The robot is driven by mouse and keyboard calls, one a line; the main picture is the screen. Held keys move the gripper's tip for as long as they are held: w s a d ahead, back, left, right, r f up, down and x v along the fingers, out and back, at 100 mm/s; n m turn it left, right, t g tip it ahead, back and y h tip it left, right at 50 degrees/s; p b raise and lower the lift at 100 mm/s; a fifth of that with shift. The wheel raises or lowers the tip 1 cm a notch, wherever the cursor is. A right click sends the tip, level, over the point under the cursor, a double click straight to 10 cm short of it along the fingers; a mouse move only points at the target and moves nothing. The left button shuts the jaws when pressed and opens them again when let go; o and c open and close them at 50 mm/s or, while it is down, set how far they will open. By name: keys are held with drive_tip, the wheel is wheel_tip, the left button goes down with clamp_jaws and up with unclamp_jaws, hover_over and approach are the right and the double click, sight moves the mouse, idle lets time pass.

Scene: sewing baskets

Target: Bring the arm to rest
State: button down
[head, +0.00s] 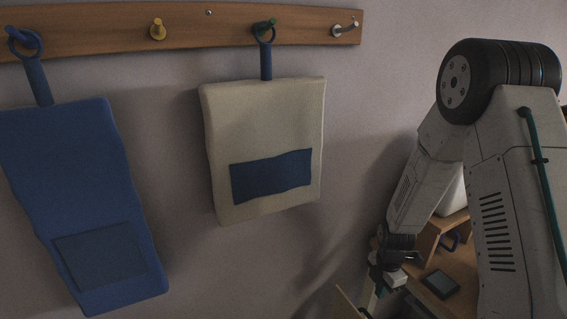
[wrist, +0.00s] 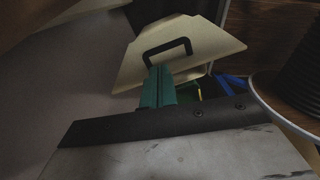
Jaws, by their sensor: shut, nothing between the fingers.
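My gripper (wrist: 160,72) shows in the wrist view as two green fingers pressed together, with nothing between them. In that view its tips lie in front of a pale panel with a black handle (wrist: 170,50). In the head view my arm comes in from the right and bends down, and my gripper (head: 381,290) is small and low, left of a wooden desk (head: 463,262). The exact gap between the fingers and the panel cannot be told.
A wooden peg rail (head: 100,28) runs along the wall. A blue bag (head: 75,180) and a cream bag (head: 262,120) hang from it. A dark flat item (head: 440,284) lies on the desk. A large round-rimmed object (wrist: 290,105) is close on the right in the wrist view.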

drive_tip(key=s+a+r+m, duration=0.2)
drive_tip(key=s+r+m, duration=0.5)
drive_tip(key=r, duration=0.5)
drive_tip(key=s+a+r+m+t, duration=0.1)
drive_tip(key=s+a+r+m, duration=0.1)
drive_tip(key=s+r+m, duration=0.4)
drive_tip(key=s+a+r+m, duration=0.2)
drive_tip(key=s+r+m, duration=0.5)
drive_tip(key=s+r, duration=0.7)
wheel_tip(320, 180, up, 5)
drive_tip(key=shift+s+r+m+t, duration=0.1)
drive_tip(key=shift+s+m+t, duration=0.2)
drive_tip(key=shift+a, duration=0.1)
